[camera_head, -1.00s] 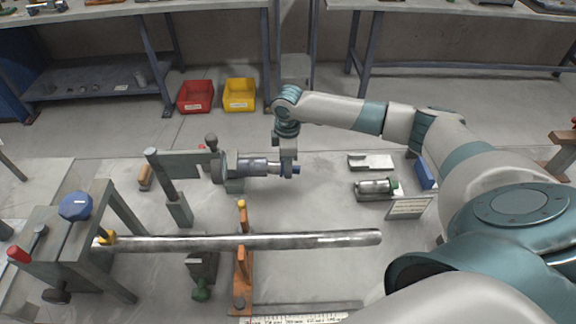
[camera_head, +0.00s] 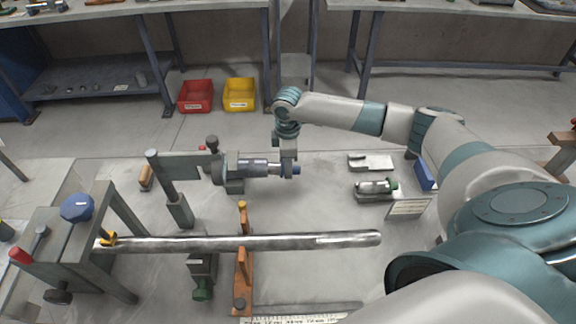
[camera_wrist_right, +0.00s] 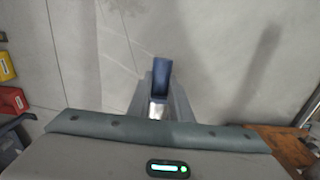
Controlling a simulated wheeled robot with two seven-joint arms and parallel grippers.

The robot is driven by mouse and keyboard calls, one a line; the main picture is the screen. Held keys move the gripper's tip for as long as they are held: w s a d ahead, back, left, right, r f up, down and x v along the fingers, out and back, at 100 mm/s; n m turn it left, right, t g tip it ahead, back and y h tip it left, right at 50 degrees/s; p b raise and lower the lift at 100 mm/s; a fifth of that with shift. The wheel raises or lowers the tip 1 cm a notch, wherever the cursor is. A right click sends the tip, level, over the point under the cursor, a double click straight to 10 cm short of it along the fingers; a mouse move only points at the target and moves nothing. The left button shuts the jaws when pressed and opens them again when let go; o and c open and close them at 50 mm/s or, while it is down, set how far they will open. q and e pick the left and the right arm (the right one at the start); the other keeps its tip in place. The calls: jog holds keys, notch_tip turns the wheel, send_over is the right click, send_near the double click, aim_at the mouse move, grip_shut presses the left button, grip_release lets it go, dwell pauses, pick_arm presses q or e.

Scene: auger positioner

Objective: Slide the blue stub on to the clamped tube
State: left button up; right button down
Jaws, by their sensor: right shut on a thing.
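The clamped tube (camera_head: 256,167) is a short silvery tube held level in a grey clamp (camera_head: 233,172). The stub is roughly in line with the tube at its right end. The gripper hides where they meet, so I cannot tell whether they touch. My left gripper is out of view.
A long metal tube (camera_head: 310,240) lies across the front on an orange stand (camera_head: 243,262) and a grey bench frame (camera_head: 60,240). Right of the gripper are a metal tray (camera_head: 371,162) and a small cylinder (camera_head: 375,186). Red (camera_head: 195,96) and yellow (camera_head: 239,94) bins stand behind.

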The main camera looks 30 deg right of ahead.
aim_at(274, 165)
jog(key=shift+w+r+p, duration=0.3)
jog(key=shift+r+p, duration=0.15)
jog(key=shift+r, duration=0.15)
dwell(0.6)
jog(key=shift+r+p, duration=0.2)
jog(key=shift+p, duration=0.4)
dwell(0.4)
jog(key=shift+w+a+p, duration=0.3)
jog(key=shift+w+a, duration=0.05)
jog(key=shift+a, duration=0.3)
dwell(0.6)
jog(key=shift+w+a, duration=0.15)
jog(key=shift+a, duration=0.15)
jog(key=shift+w+a+p, duration=0.3)
jog(key=shift+w+a, duration=0.1)
jog(key=shift+a, duration=0.4)
jog(key=c, duration=1.5)
grip_release()
jog(key=shift+f, duration=0.1)
jog(key=shift+c, duration=0.2)
jog(key=shift+s, duration=0.1)
jog(key=shift+f, duration=0.1)
